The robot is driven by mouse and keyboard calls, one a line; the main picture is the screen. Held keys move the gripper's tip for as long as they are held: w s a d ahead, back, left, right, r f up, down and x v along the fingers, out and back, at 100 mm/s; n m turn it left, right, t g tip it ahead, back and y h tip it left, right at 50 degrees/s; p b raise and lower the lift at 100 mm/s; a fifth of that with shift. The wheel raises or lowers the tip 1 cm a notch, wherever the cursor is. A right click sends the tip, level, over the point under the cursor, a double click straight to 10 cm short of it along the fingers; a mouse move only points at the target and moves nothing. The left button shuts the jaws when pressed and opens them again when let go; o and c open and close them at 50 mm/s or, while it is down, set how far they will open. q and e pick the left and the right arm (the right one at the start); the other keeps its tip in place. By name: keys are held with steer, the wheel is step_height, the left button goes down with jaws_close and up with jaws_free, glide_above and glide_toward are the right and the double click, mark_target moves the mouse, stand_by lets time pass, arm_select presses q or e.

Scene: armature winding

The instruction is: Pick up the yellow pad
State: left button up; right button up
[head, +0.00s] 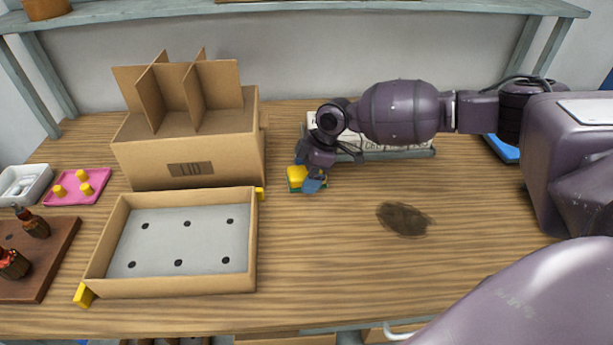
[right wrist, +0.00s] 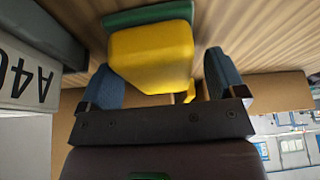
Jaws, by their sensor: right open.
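The yellow pad (head: 297,175) sits on the wooden table to the right of the cardboard boxes. In the right wrist view the yellow pad (right wrist: 152,56) lies between the two blue fingertips, with a green layer (right wrist: 150,14) along its far side. My right gripper (head: 313,178) is at the pad from above and partly hides it. In the right wrist view my right gripper (right wrist: 168,82) is open, with gaps showing between pad and fingers. My left gripper is not in view.
A cardboard box with dividers (head: 190,165) stands left of the pad. An open shallow box (head: 255,270) with a grey holed base is in front of it. A grey tray with a lettered item (head: 400,154) lies behind my right gripper. A dark stain (head: 404,219) marks the clear tabletop.

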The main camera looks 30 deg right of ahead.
steer(key=shift+f, duration=0.15)
steer(key=shift+c, duration=0.4)
steer(key=c, duration=0.8)
step_height(320, 180, up, 21)
steer(key=p, duration=0.3)
steer(key=shift+f, duration=0.2)
